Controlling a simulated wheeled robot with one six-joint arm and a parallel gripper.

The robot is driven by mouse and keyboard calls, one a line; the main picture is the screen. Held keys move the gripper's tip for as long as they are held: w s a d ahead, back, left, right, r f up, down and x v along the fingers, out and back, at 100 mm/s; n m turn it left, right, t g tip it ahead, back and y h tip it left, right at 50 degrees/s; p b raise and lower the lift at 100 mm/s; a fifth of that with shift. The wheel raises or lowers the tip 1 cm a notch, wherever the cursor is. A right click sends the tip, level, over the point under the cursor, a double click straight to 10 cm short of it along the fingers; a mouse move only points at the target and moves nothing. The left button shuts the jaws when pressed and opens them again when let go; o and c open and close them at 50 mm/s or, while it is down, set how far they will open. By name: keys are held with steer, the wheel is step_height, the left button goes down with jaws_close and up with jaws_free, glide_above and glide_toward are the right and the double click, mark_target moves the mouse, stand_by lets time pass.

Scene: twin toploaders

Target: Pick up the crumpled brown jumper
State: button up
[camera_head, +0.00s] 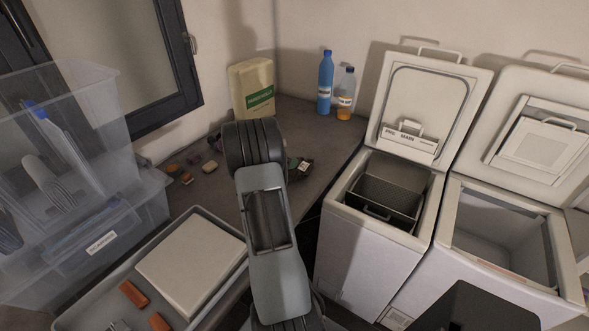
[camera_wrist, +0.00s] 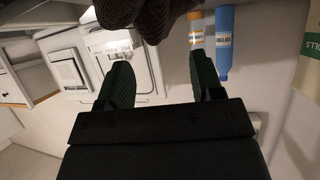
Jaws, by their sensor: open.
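The brown jumper (camera_wrist: 150,15) shows as a ribbed, bunched knit at the top edge of the wrist view, partly cut off by the frame. My gripper (camera_wrist: 160,66) is open, its two dark fingers apart with nothing between them. The jumper lies just beyond the fingertips; I cannot tell whether they touch it. In the head view my arm hides the gripper and most of that spot on the worktop.
Small coloured blocks lie left of my arm. Two open toploaders (camera_head: 372,240) (camera_head: 505,246) stand right. Clear bins (camera_head: 75,150) and a tray (camera_head: 80,318) are left.

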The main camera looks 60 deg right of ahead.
mark_target(304, 167)
steer(key=shift+x, duration=1.95)
steer(key=shift+s, duration=0.1)
jaws_close()
